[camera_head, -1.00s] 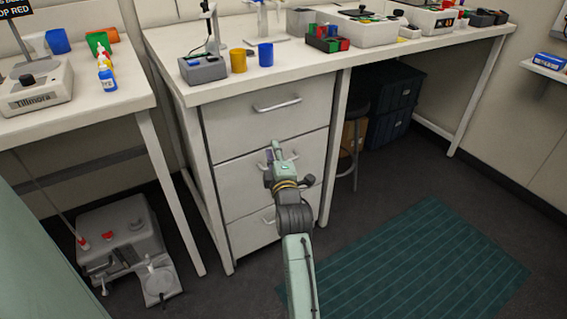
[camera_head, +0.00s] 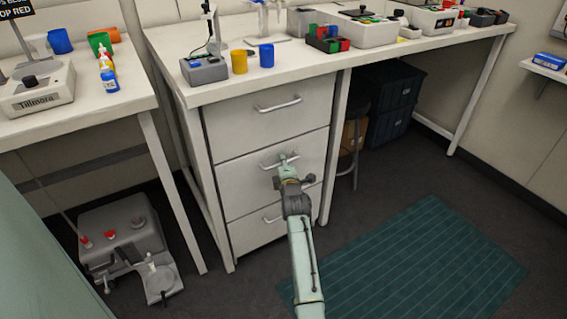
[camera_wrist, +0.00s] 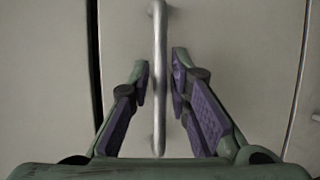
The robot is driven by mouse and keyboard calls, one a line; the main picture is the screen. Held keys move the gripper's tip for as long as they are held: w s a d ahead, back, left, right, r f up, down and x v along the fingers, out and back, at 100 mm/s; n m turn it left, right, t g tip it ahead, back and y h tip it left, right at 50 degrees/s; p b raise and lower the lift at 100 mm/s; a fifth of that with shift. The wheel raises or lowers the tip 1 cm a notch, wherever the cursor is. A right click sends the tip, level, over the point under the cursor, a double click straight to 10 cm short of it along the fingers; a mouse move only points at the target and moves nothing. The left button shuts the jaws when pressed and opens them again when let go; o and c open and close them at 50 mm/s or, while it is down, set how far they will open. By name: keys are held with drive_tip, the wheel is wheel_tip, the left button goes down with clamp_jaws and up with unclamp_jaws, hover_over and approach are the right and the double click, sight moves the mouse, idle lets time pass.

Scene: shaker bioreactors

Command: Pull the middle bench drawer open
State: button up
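The bench drawer unit (camera_head: 218,122) has three drawers stacked under the bench, each with a metal bar handle. The middle drawer (camera_head: 235,185) is closed, its front level with the others. My gripper (camera_head: 285,160) is at the middle drawer's handle (camera_head: 268,166), partly covering it in the head view. In the wrist view the handle (camera_wrist: 160,75) runs upright between the two fingers of my gripper (camera_wrist: 159,85). The fingers are apart, one on each side of the bar, with a gap visible on each side.
The top drawer handle (camera_head: 278,105) is above my gripper and the bottom drawer handle (camera_head: 270,219) is below it. A stool (camera_head: 352,150) and dark crates (camera_head: 395,105) stand under the bench to the right. A green mat (camera_head: 410,265) covers open floor in front.

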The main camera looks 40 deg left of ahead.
drive_tip(key=shift+w+a, duration=0.15)
drive_tip(key=shift+c, duration=0.5)
clamp_jaws()
